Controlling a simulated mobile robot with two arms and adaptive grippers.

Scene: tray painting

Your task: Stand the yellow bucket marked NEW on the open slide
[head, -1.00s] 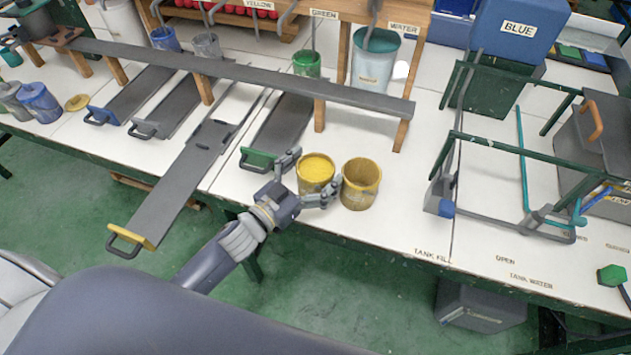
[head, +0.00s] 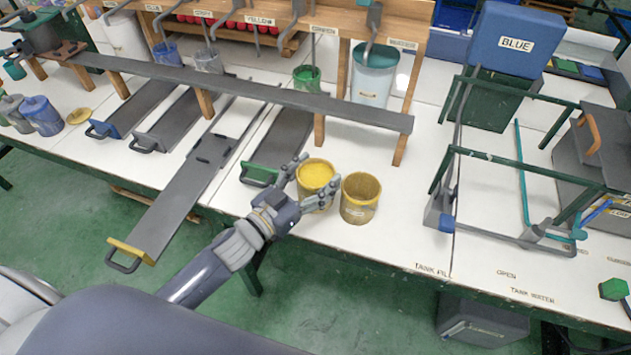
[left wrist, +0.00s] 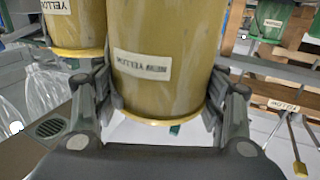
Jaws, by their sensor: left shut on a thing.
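The yellow bucket marked NEW (head: 316,174), full of yellow paint, stands upright near the bench's front edge. In the left wrist view its "NEW YELLOW" label (left wrist: 142,66) faces me, with the bucket (left wrist: 165,30) between my fingers. My left gripper (head: 313,180) is shut on its sides. A second yellow bucket (head: 360,200), worn and seemingly empty, stands just right of it; in the left wrist view it shows at the left (left wrist: 75,30). The open slide (head: 175,205), grey with a yellow front and black handle, sticks out over the bench edge, bare. My right gripper is not in view.
A green-fronted slide (head: 275,145) lies pushed in just behind my gripper. A long grey rail (head: 250,92) on wooden posts crosses above the slides. A green-framed rack (head: 520,170) stands at the right. Bench front near the tank labels is clear.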

